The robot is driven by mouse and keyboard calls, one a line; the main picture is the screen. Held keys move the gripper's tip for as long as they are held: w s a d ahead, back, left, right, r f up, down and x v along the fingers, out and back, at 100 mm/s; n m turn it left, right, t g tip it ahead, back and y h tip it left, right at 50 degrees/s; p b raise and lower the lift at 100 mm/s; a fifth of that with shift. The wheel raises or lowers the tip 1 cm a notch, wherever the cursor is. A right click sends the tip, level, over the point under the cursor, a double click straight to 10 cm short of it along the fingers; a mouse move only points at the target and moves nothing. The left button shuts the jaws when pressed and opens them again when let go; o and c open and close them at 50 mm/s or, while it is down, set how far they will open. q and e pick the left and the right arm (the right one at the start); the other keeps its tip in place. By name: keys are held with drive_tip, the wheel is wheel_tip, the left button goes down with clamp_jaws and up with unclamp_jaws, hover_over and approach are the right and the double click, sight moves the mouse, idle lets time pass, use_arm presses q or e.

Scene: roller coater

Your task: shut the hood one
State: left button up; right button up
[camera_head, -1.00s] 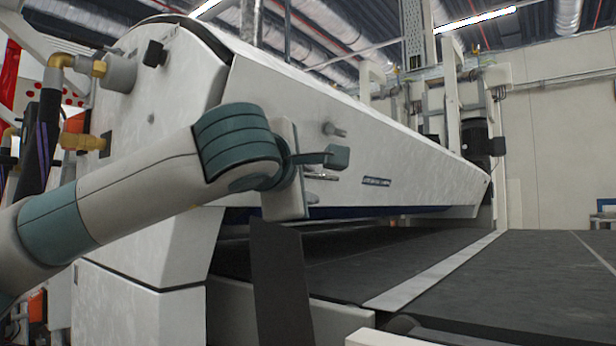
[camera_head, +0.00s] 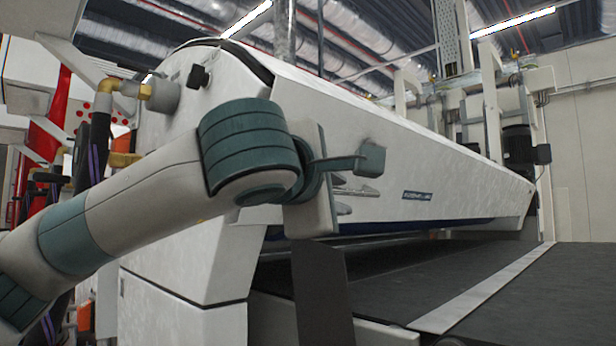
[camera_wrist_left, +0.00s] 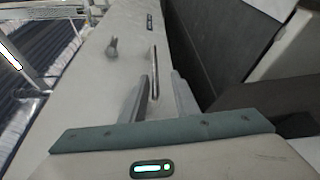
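The hood (camera_head: 450,185) is a long white cover on the machine, with a dark gap between its lower edge and the black belt. It also fills the middle of the left wrist view (camera_wrist_left: 90,95). A thin bar handle (camera_wrist_left: 154,65) and a small knob (camera_wrist_left: 112,48) stand out from its face. My left gripper (camera_head: 372,187) is beside the hood's face, its wrist hiding part of the hood. In the left wrist view its two grey fingers (camera_wrist_left: 160,82) are apart, and the bar shows between them. I cannot tell whether they touch it. My right gripper is not in view.
The black belt (camera_head: 410,290) with a pale strip (camera_head: 485,290) runs below and right of the hood. A dark upright panel (camera_head: 322,290) shows below my left wrist. Pipes and hoses (camera_head: 150,92) are on the machine's left end. White frames with a dark motor (camera_head: 518,143) stand behind.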

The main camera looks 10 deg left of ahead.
use_arm(q)
drive_tip(key=f+p+v, duration=0.1)
drive_tip(key=v, duration=1)
drive_tip(key=shift+s+r, duration=0.3)
drive_tip(key=shift+r, duration=0.15)
